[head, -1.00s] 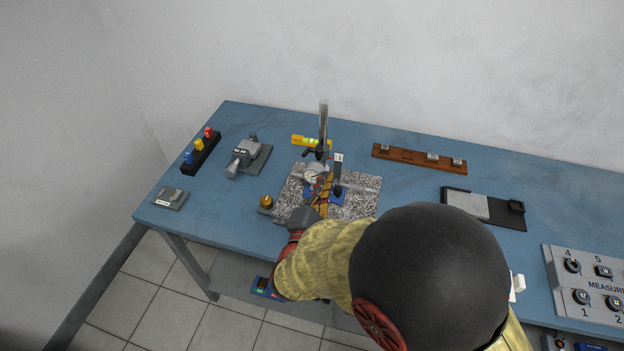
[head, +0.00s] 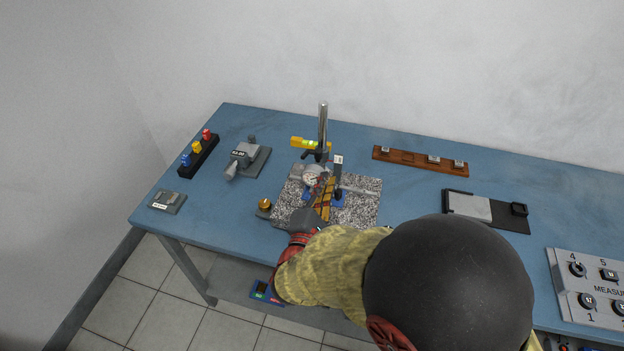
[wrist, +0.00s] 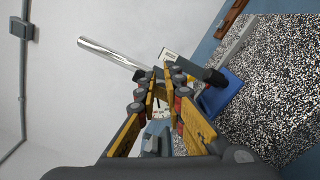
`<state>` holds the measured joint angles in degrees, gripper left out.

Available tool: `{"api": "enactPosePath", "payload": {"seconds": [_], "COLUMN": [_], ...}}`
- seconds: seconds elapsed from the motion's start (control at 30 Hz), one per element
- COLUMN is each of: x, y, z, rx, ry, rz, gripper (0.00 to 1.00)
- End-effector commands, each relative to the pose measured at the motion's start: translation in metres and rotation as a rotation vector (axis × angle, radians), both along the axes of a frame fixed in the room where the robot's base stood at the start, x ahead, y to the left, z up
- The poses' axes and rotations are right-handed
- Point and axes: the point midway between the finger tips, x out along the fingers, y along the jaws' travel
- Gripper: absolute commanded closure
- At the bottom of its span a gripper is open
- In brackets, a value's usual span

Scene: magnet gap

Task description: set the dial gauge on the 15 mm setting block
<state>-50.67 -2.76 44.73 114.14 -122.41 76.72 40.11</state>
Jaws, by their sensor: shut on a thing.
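The dial gauge (head: 312,173) has a round white face and hangs on a chrome column (head: 323,125) above a speckled granite plate (head: 362,206). My gripper (head: 328,184) has yellow fingers and reaches in from the front, close to the right of the gauge. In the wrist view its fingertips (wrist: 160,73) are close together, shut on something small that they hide. A dark upright piece with a white label (head: 338,160) stands beside the fingers, by a blue base (wrist: 222,92). I cannot read the label or tell which block is the 15 mm one.
A wooden rack (head: 409,157) at the back holds small grey blocks, with a gap between them. A grey device with a display (head: 243,155), a colored-peg rack (head: 198,156) and a brass knob (head: 265,204) lie left. A black tray (head: 486,209) and a numbered panel (head: 590,285) lie right.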

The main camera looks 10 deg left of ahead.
Motion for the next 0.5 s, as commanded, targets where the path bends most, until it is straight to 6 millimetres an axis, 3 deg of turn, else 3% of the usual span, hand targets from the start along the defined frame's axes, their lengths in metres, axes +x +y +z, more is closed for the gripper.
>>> {"api": "enactPosePath", "payload": {"seconds": [0.5], "x": [-0.0061], "y": [-0.006], "z": [0.0027], "rx": [-0.001], "ry": [0.001], "rz": [0.003], "gripper": [1.0]}}
